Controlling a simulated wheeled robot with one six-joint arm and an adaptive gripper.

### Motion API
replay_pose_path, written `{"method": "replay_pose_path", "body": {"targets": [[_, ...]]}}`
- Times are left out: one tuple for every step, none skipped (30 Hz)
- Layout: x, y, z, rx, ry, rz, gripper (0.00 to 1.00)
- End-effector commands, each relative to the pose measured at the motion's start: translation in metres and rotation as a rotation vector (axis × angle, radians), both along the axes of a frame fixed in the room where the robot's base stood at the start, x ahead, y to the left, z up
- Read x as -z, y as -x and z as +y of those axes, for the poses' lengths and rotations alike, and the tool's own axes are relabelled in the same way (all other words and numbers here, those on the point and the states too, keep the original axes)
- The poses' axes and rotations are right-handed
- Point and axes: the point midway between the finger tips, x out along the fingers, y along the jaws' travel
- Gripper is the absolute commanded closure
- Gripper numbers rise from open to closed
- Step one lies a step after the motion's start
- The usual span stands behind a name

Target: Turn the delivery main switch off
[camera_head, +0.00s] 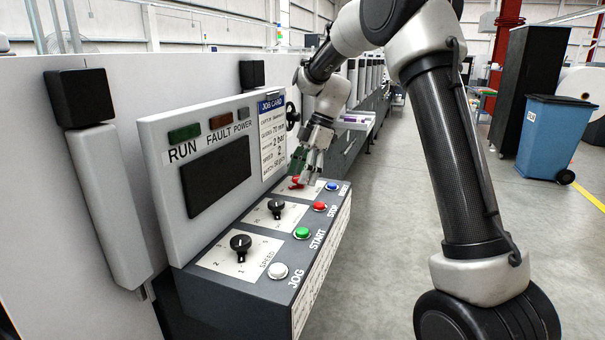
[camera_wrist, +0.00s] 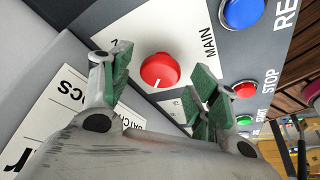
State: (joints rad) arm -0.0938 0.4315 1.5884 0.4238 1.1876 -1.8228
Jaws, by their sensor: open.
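The main switch is a round red knob (camera_wrist: 160,70) on a white plate marked MAIN. A short white mark on it points toward the bottom of the wrist view. In the head view the red knob (camera_head: 297,183) is partly hidden at the far end of the sloped control panel (camera_head: 250,268). My gripper (camera_head: 306,166) is over that end, pointing down. In the wrist view my gripper (camera_wrist: 158,82) is open, with one green-padded finger on each side of the knob. Both fingers look apart from it. The plate's position labels are partly hidden.
Blue (camera_head: 333,186), red (camera_head: 320,206), green (camera_head: 302,232) and white (camera_head: 278,270) buttons line the panel's right edge. Two black knobs, one here (camera_head: 240,242), sit nearer. A screen board (camera_head: 215,172) with a job card (camera_head: 272,135) rises behind.

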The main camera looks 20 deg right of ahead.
Motion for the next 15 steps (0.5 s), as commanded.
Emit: {"method": "replay_pose_path", "body": {"targets": [[-0.005, -0.001, -0.002, 0.001, 0.000, -0.003, 0.39], [-0.008, -0.001, -0.003, 0.001, 0.000, -0.003, 0.39], [-0.014, -0.002, -0.006, 0.002, 0.000, -0.004, 0.39], [-0.019, -0.002, -0.008, 0.002, 0.000, -0.005, 0.39], [-0.024, -0.002, -0.010, 0.002, 0.000, -0.004, 0.39], [-0.032, -0.004, -0.013, 0.001, 0.000, -0.005, 0.39], [-0.039, -0.004, -0.016, 0.001, 0.000, -0.004, 0.39], [-0.045, -0.004, -0.019, 0.001, 0.001, -0.005, 0.39], [-0.054, -0.005, -0.023, 0.001, 0.000, -0.005, 0.39], [-0.061, -0.005, -0.025, 0.001, 0.000, -0.005, 0.39], [-0.067, -0.006, -0.027, 0.001, 0.000, -0.005, 0.39], [-0.074, -0.006, -0.030, 0.001, 0.000, -0.004, 0.39], [-0.080, -0.007, -0.033, 0.001, 0.000, -0.005, 0.39], [-0.084, -0.007, -0.035, 0.002, -0.001, -0.004, 0.39], [-0.091, -0.007, -0.038, 0.002, 0.000, -0.004, 0.39]]}}
